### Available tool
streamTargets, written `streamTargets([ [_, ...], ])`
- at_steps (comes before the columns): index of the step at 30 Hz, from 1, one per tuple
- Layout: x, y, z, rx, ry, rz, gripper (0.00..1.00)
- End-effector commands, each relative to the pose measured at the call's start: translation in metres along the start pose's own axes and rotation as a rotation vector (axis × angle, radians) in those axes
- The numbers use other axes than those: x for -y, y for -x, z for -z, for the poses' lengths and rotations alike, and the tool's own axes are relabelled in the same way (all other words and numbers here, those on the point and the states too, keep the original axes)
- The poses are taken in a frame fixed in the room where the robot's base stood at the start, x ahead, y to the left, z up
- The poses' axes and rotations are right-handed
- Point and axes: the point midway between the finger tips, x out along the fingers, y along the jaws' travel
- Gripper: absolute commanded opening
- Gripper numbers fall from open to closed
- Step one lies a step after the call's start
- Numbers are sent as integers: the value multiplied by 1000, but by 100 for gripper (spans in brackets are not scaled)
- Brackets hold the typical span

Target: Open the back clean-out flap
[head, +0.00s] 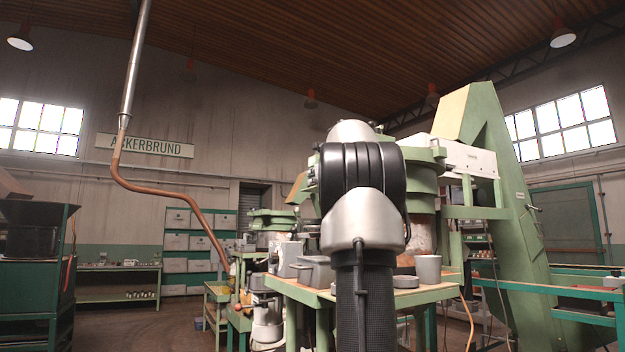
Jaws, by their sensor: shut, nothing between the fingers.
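My arm (363,215) stands upright in the middle of the head view, with its black and silver links towards the camera. My gripper does not show; the arm may be hiding it. Behind the arm is a large green machine (490,170) with a round green body (426,172) and a white box (463,157) at its top. A smaller green round unit (272,217) stands further back on the left. I cannot pick out a clean-out flap on either; my arm covers part of the large machine.
A green table (335,298) before the machine holds a grey bin (316,271), a grey cup (428,269) and other small items. A copper pipe (160,191) comes down on the left. Green rails (570,290) stand at the right. The floor at left (140,325) is clear.

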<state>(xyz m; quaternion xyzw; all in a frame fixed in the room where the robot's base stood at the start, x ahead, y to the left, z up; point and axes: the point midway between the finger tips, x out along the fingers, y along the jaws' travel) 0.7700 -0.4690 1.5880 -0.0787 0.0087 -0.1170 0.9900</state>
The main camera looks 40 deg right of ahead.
Motion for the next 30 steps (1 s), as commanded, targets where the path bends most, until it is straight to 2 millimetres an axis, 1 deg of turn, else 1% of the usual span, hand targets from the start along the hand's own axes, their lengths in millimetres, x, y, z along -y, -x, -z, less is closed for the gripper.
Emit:
streamTargets([
  [4,3,0,2,-5,2,5,0],
  [5,3,0,3,-5,2,5,2],
  [9,3,0,3,-6,2,5,27],
  [10,3,0,3,-6,2,5,30],
  [17,4,0,4,-7,1,8,30],
  [20,5,5,4,-7,2,9,30],
  [23,5,19,4,-8,3,11,30],
  [30,1,73,1,-4,4,7,30],
])
